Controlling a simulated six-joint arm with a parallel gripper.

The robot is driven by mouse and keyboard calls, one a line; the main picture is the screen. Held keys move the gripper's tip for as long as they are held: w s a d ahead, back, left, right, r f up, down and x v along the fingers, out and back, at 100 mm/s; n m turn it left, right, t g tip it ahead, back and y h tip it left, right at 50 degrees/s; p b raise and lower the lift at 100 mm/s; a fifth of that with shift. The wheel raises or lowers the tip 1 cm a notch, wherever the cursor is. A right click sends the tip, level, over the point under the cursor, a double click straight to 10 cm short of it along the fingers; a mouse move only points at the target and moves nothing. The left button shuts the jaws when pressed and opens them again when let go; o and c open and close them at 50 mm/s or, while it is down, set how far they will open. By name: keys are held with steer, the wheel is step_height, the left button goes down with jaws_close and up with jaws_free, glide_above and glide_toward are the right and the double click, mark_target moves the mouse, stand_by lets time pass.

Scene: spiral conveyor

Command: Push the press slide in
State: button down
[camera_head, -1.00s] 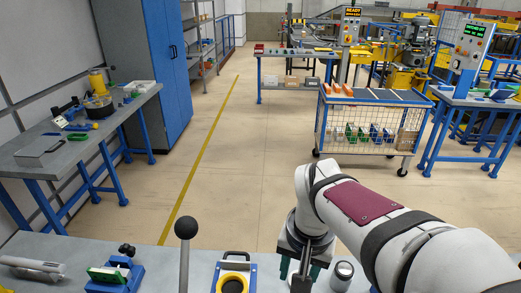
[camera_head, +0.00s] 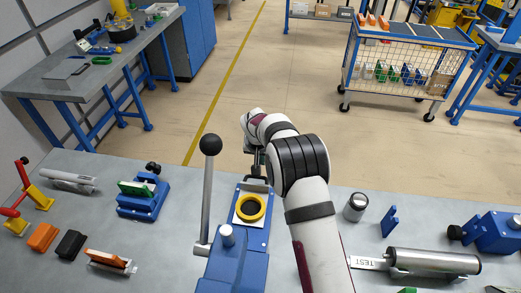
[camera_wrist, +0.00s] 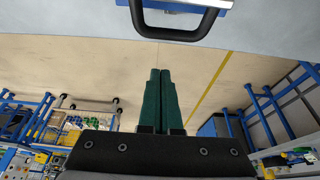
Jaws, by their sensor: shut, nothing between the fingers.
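The press (camera_head: 232,262) is a blue body at the front middle of the bench, with a grey lever (camera_head: 207,190) topped by a black ball standing upright at its left. Its slide (camera_head: 242,237) is a pale plate sticking out on the far side, carrying a yellow ring (camera_head: 249,208) with a dark centre. A black handle (camera_head: 257,181) is at the slide's far end. In the wrist view the handle (camera_wrist: 178,36) shows at the top, with the green fingers of my gripper (camera_wrist: 160,72) together and empty, apart from it. In the head view my arm reaches beyond the slide; the fingertips are hard to make out.
A metal cylinder (camera_head: 356,207) and a blue bracket (camera_head: 389,221) stand right of my arm. A roller marked TEST (camera_head: 432,262) lies farther right. A blue fixture with a green part (camera_head: 140,198) and several coloured blocks are at the left. Open floor lies beyond the bench.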

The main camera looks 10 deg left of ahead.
mark_target(255, 197)
steer(key=shift+s+f, duration=0.15)
steer(key=shift+s, duration=1.35)
steer(key=s, duration=0.9)
steer(key=shift+s, duration=0.35)
